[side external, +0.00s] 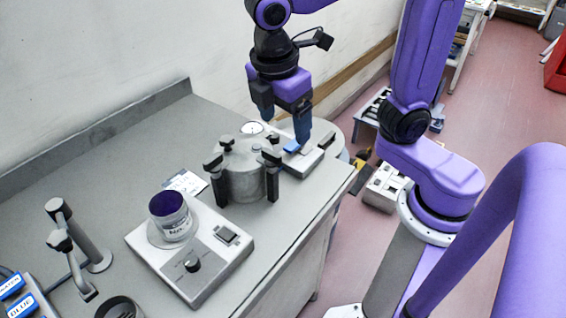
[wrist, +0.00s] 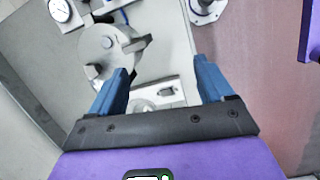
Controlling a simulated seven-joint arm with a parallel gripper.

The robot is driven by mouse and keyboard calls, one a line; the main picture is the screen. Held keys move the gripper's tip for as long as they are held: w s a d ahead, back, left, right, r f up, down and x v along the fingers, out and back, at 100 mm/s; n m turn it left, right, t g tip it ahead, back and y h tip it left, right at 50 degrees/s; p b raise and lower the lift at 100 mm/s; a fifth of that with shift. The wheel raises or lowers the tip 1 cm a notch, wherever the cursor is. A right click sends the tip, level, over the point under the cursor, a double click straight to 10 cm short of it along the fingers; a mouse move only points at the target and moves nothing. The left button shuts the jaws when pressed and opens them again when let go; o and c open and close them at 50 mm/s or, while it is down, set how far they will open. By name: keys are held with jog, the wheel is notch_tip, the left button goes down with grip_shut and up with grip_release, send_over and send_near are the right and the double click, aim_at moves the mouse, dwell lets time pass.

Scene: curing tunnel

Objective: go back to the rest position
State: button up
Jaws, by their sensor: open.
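My gripper (side external: 285,124) hangs fingers-down above the far right part of the grey bench (side external: 310,215), behind the clamped pot. Its two blue fingers are spread apart with nothing between them. In the wrist view the open fingers (wrist: 165,78) frame part of a white device (wrist: 178,87). The same white device, with a blue patch, lies below my gripper in the side view (side external: 312,158); I cannot tell the exact gap between fingertip and device.
A grey lidded pot (side external: 240,172) with dark clamps stands just in front of my gripper. A plate device (side external: 215,262) holds a cup with purple contents (side external: 170,214). Lever posts (side external: 82,240) and blue-labelled bins (side external: 20,300) are at left. A wall runs along the back.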

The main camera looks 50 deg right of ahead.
jog(key=s+d+f+m+y, duration=0.1)
jog(key=s+d+f+m, duration=0.1)
jog(key=s, duration=0.4)
jog(key=s+d+f+m+y, duration=0.1)
jog(key=s+d+f+y, duration=0.1)
jog(key=s+d+f, duration=0.3)
jog(key=shift+s+d+m, duration=0.35)
jog(key=shift+s+m, duration=0.05)
jog(key=shift+s, duration=0.3)
